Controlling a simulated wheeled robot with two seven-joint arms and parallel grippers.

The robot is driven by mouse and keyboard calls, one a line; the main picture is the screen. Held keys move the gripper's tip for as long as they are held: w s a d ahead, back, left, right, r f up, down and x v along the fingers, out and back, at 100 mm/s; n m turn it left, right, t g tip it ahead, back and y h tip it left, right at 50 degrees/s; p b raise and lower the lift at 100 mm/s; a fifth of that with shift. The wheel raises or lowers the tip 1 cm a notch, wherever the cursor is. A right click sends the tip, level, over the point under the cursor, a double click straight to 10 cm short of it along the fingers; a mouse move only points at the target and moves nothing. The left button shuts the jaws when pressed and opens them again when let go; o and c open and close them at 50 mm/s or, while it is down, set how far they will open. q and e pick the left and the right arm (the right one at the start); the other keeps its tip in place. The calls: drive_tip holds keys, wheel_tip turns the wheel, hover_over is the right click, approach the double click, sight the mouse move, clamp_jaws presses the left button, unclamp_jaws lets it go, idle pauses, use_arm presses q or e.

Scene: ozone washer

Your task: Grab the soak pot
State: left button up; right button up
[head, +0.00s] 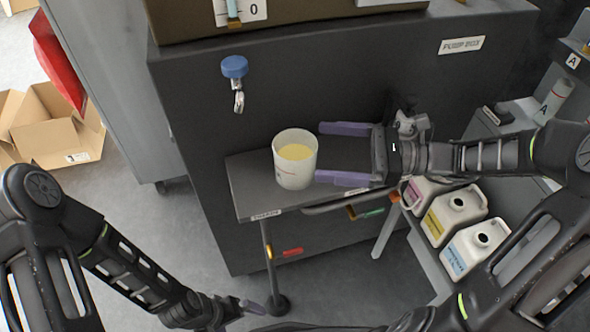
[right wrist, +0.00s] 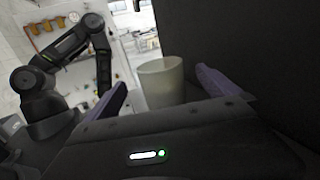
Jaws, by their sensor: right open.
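The soak pot (head: 294,172) is a white cup with pale yellow contents. It stands upright on a small grey shelf (head: 246,192) on the front of a dark machine. My right gripper (head: 332,154) is open just right of the pot, its purple fingers pointing at it. In the right wrist view the pot (right wrist: 162,82) shows ahead between the two spread fingers (right wrist: 160,88), with no contact visible. My left gripper (head: 258,307) is low at the bottom of the head view, away from the shelf; its jaws are too small and partly hidden to tell.
A blue-knobbed tap (head: 235,68) sticks out of the machine (head: 330,90) above and left of the pot. Labelled white jugs (head: 474,248) stand on a lower rack at right. Open cardboard boxes (head: 45,125) lie at far left. Floor is free left of the shelf.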

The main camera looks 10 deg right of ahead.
sight(293, 158)
wheel_tip(293, 158, down, 4)
drive_tip(key=shift+a+f+b, duration=0.1)
drive_tip(key=shift+a+b, duration=0.05)
drive_tip(key=shift+b, duration=0.7)
drive_tip(key=shift+w+a+r, duration=0.2)
drive_tip(key=shift+a+r, duration=0.15)
drive_tip(key=shift+a, duration=0.3)
use_arm(q)
drive_tip(key=shift+f, duration=1.5)
use_arm(e)
drive_tip(key=shift+w+a+r, duration=0.1)
drive_tip(key=shift+w+a, duration=0.1)
drive_tip(key=shift+a, duration=0.2)
drive_tip(key=b+x, duration=0.1)
drive_tip(key=x, duration=0.4)
use_arm(q)
drive_tip(key=shift+f, duration=0.45)
use_arm(e)
drive_tip(key=c, duration=1.6)
drive_tip(key=shift+r, duration=0.2)
